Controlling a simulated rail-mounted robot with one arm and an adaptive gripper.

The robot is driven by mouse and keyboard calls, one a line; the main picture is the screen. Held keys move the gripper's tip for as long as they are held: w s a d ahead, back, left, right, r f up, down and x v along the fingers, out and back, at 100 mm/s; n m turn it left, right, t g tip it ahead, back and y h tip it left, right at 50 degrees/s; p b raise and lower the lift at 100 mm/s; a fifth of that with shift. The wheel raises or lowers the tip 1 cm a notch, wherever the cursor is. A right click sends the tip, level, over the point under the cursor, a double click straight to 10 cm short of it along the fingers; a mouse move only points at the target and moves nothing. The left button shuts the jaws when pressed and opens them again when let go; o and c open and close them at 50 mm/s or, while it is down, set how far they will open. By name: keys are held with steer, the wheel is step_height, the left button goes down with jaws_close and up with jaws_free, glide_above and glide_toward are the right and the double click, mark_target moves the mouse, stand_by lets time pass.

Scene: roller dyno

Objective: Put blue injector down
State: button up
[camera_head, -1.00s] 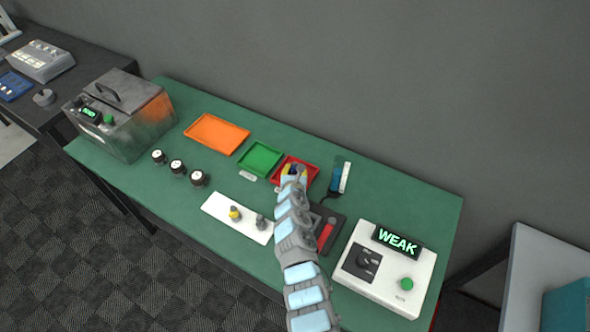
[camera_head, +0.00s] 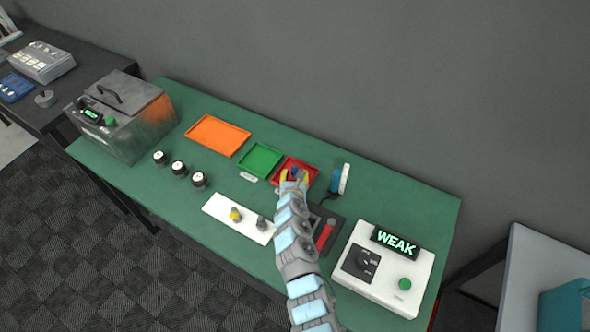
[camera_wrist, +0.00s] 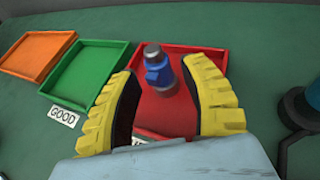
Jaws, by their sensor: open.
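The blue injector (camera_wrist: 158,72) stands in the red tray (camera_wrist: 178,122), between the yellow fingers of my gripper (camera_wrist: 162,105) in the wrist view. The fingers are spread, with a gap on both sides of the injector. In the head view, my gripper (camera_head: 294,181) is over the red tray (camera_head: 312,169), and a bit of blue injector (camera_head: 295,172) shows between the fingers. The injector looks upright, with a grey top. Its base seems to rest on the tray floor.
A green tray (camera_head: 260,160) and an orange tray (camera_head: 217,135) lie to the left. A blue cylinder on a stand (camera_head: 337,180) is close on the right. A white plate (camera_head: 238,219) holds a yellow and a grey part. A tester reading WEAK (camera_head: 385,268) stands at the right.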

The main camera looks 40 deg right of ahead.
steer(key=shift+p+v, duration=0.4)
steer(key=shift+v, duration=4.2)
steer(key=shift+f, duration=0.1)
